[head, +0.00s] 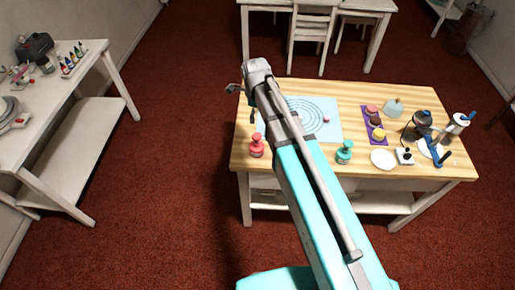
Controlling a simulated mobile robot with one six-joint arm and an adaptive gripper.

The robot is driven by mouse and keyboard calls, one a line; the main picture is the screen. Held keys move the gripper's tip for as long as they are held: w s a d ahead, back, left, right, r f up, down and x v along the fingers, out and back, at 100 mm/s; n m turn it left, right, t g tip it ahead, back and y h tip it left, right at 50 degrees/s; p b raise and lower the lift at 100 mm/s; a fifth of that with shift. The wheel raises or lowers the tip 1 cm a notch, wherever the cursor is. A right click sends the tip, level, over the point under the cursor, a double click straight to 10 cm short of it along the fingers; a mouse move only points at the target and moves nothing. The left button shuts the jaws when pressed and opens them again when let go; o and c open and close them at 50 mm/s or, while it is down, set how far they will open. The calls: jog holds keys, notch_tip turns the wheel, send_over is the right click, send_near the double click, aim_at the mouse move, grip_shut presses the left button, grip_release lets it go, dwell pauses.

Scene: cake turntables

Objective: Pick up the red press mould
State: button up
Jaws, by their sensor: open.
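The red press mould (257,149) stands upright on the wooden table (220,160) near its front left corner. It has a round base and a knob on top. My gripper (251,112) is at the end of my arm, above the table's left edge and farther back than the mould. It is apart from the mould and open, with nothing seen in it. My arm hides much of the gripper and part of the table. A green press mould (344,152) of like shape stands to the right, beyond my arm.
A light blue mat with rings (328,113) lies behind the red mould. A purple tray (368,112) with small round pieces, a white plate (383,159) and several tools, including a blue-handled one (442,158), are on the right. A white side table (84,95) stands far left.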

aim_at(257, 135)
jog(key=shift+f+b, duration=3.6)
jog(key=shift+f, duration=0.3)
jog(key=shift+d+f+b, duration=0.2)
jog(key=shift+f+b, duration=2.4)
grip_shut()
